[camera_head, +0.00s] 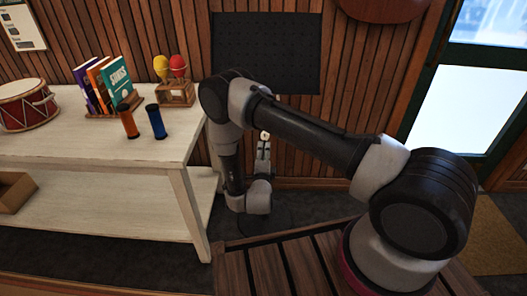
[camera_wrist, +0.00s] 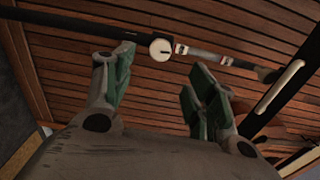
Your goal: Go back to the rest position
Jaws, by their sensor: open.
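My gripper (camera_wrist: 160,85) is open in the wrist view, with its two green-padded fingers wide apart and nothing between them. In the head view my arm reaches from the lower right to a raised elbow, then hangs down to the wrist beside the white table. A small pale part just above the wrist, in front of the wood wall, seems to be my gripper (camera_head: 263,147). It is too small there to show its fingers clearly. The wrist view looks past the fingers at wooden boards.
The white table (camera_head: 125,152) at left holds a red drum (camera_head: 25,104), books (camera_head: 104,85), two shakers, orange (camera_head: 128,121) and blue (camera_head: 156,121), and maracas on a stand (camera_head: 175,93). A wooden box (camera_head: 14,195) sits on its lower shelf. A dark rail (camera_wrist: 70,28) crosses the wrist view.

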